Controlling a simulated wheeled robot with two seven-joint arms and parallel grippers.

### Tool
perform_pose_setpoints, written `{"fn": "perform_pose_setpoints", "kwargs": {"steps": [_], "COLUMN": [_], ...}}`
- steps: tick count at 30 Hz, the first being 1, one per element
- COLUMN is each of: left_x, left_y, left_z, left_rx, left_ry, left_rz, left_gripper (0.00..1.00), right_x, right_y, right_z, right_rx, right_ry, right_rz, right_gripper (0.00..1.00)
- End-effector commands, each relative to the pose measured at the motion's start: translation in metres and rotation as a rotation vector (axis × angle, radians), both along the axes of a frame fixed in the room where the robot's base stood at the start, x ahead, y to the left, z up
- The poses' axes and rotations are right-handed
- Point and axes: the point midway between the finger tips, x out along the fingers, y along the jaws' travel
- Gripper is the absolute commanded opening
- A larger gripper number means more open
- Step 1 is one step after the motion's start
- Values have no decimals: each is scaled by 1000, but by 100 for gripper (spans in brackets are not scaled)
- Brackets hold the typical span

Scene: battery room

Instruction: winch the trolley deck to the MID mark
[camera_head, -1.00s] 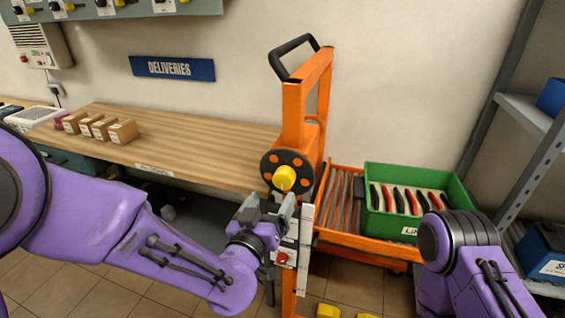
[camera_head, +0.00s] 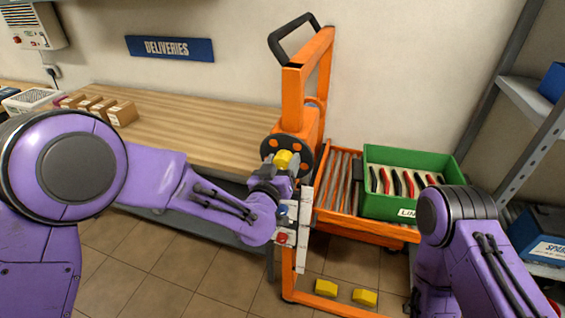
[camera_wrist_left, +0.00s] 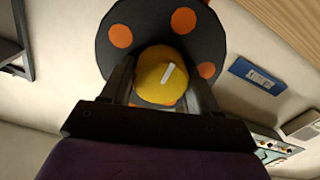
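The orange trolley (camera_head: 292,105) stands upright against the bench end, with a black handle on top. Its winch is a dark disc with orange spots and a yellow hub knob (camera_head: 283,160); the knob (camera_wrist_left: 160,75) shows large in the left wrist view. My left gripper (camera_head: 282,172) has a finger on each side of this knob; whether they press on it is unclear. The orange roller deck (camera_head: 345,225) carries a green crate (camera_head: 385,208) of red and black items. A white upright strip (camera_head: 303,235) stands beside the mast; no MID lettering is readable. My right gripper is not visible.
The wooden bench (camera_head: 190,120) with several small boxes (camera_head: 122,113) lies to the left. A red button (camera_head: 281,238) is below my left gripper. Two yellow blocks (camera_head: 364,297) are low by the trolley's base. A grey shelf (camera_head: 525,100) stands at the right.

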Motion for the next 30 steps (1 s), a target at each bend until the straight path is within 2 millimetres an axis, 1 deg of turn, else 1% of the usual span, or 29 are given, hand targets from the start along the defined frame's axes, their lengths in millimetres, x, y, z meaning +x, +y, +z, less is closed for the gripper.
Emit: {"fn": "perform_pose_setpoints", "kwargs": {"steps": [5,11,24,30], "left_x": [0,0,1,1], "left_y": [0,1,2,2], "left_z": [0,-1,-3,-2], "left_rx": [-10,-79,-377,-482], "left_ry": [3,25,122,156], "left_rz": [0,1,1,1], "left_gripper": [30,30,30,30], "right_x": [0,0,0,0], "right_y": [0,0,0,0], "right_z": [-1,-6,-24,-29], "right_rx": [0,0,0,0], "right_ry": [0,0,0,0], "right_rz": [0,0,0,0], "right_gripper": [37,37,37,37]}}
